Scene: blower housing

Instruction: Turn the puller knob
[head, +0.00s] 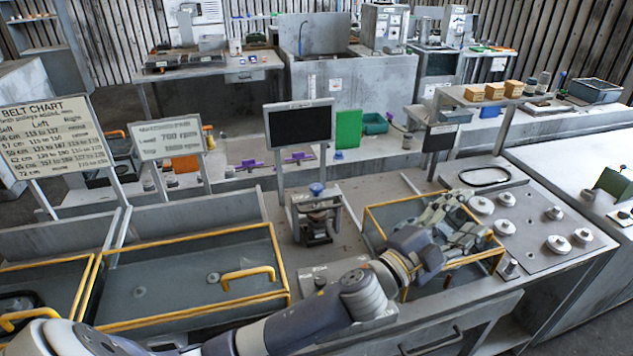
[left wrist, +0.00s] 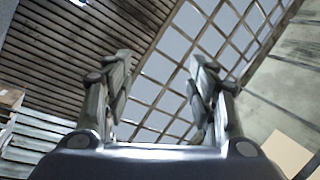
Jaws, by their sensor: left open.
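A blue knob (head: 317,189) sits on top of a small dark-and-grey press-like device (head: 316,222) on the bench in the middle of the head view; I take this to be the puller. My left gripper (head: 452,215) is to the right of it, well apart, in front of a yellow-rimmed bin. In the left wrist view the two fingers (left wrist: 162,70) are spread with nothing between them. That view looks past them at slatted wood and a lattice, and no knob shows. My right gripper is in neither view.
My left forearm crosses the bench front, near a small black knob on a plate (head: 320,284). The yellow-rimmed bin (head: 375,213) is partly hidden by my gripper. A dark screen (head: 299,125) stands behind the blue knob. A plate with several round metal pieces (head: 536,233) lies right.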

